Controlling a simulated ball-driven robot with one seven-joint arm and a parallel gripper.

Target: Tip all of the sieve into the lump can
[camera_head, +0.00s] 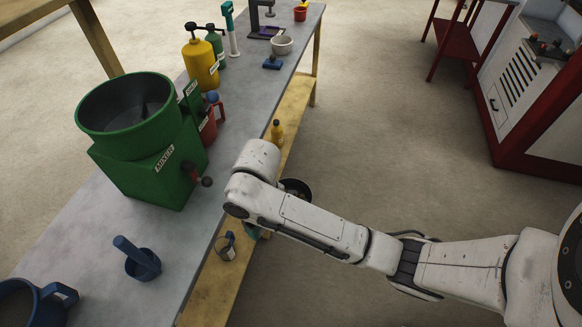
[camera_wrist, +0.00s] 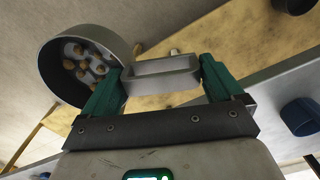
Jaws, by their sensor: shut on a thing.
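The sieve (camera_wrist: 118,48) is a round grey pan. Several brown lumps lie inside it in the wrist view. My gripper (camera_wrist: 160,78) is shut on its grey loop handle, with one green finger at each end. In the head view the sieve's dark bowl (camera_head: 299,186) shows partly behind my arm, beyond the bench's right edge. A small grey can (camera_head: 226,248) with a pale label stands on the lower wooden shelf, left of my arm. It may be the lump can; its label is too small to read. The sieve is apart from this can.
The grey bench (camera_head: 95,235) carries a green mixer (camera_head: 150,150), a blue cup with a handle (camera_head: 143,264) and a blue mug (camera_head: 35,302). A yellow bottle (camera_head: 277,132) stands on the wooden shelf (camera_head: 215,285). The floor right of the shelf is open.

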